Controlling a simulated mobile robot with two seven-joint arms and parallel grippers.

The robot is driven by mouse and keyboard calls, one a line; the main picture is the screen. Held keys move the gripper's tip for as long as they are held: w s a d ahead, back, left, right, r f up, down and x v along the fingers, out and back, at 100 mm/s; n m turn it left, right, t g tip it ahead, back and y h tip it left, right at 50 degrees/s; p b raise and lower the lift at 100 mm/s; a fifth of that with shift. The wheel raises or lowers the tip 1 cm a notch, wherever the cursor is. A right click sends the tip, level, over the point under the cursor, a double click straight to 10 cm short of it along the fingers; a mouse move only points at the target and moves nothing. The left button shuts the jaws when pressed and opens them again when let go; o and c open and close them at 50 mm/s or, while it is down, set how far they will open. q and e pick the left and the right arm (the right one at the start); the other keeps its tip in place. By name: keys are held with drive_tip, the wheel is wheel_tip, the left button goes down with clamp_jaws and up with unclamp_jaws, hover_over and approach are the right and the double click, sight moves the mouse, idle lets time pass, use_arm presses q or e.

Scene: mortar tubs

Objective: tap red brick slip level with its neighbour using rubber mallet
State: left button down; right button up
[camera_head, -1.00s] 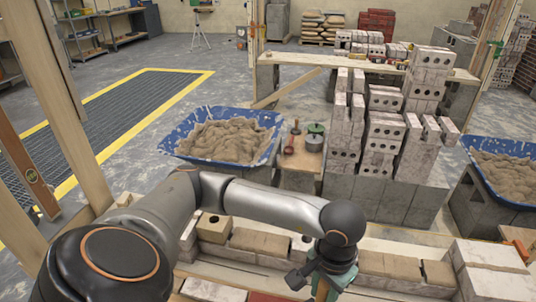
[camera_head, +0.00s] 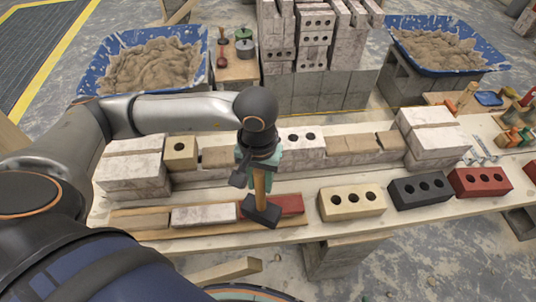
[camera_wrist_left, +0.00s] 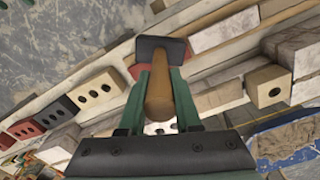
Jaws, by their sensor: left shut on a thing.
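The rubber mallet has a wooden handle and a black head (camera_head: 261,211). My left gripper (camera_head: 257,168) is shut on its handle, and the head hangs down. The red brick slip (camera_head: 287,204) lies on a wooden board at the front of the bench, partly behind the mallet head in the head view. A whitish slip (camera_head: 204,215), its neighbour, lies to its left on the same board. In the left wrist view the mallet head (camera_wrist_left: 162,49) covers part of the red slip (camera_wrist_left: 139,70). I cannot tell whether head and slip touch. My right gripper is not in view.
A cream brick (camera_head: 351,202), a dark grey brick (camera_head: 419,189) and a red holed brick (camera_head: 480,182) stand to the right on the bench. A row of bricks runs behind the board. Hand tools (camera_head: 478,150) lie at the far right. Blue mortar tubs (camera_head: 205,62) stand behind.

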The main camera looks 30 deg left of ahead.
use_arm(q)
drive_tip(key=n, duration=0.3)
drive_tip(key=shift+w+a+f, duration=0.1)
drive_tip(key=shift+w+a, duration=0.05)
drive_tip(key=shift+w, duration=0.05)
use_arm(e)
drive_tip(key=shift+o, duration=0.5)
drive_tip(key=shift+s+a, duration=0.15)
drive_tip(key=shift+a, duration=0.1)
use_arm(q)
drive_tip(key=n, duration=0.4)
drive_tip(key=w+n, duration=0.1)
drive_tip(key=n, duration=0.2)
drive_tip(key=shift+w+f, duration=0.1)
drive_tip(key=shift+f, duration=0.15)
drive_tip(key=w+n, duration=0.1)
drive_tip(key=n, duration=1)
drive_tip(key=w+f+n, duration=0.1)
drive_tip(key=w+n, duration=0.1)
drive_tip(key=n, duration=0.8)
drive_tip(key=w+f+n, duration=0.1)
drive_tip(key=w+n, duration=0.1)
drive_tip(key=n, duration=0.9)
drive_tip(key=shift+w+a+f+n, duration=0.15)
drive_tip(key=shift+a+f+n, duration=0.05)
drive_tip(key=shift+n, duration=0.1)
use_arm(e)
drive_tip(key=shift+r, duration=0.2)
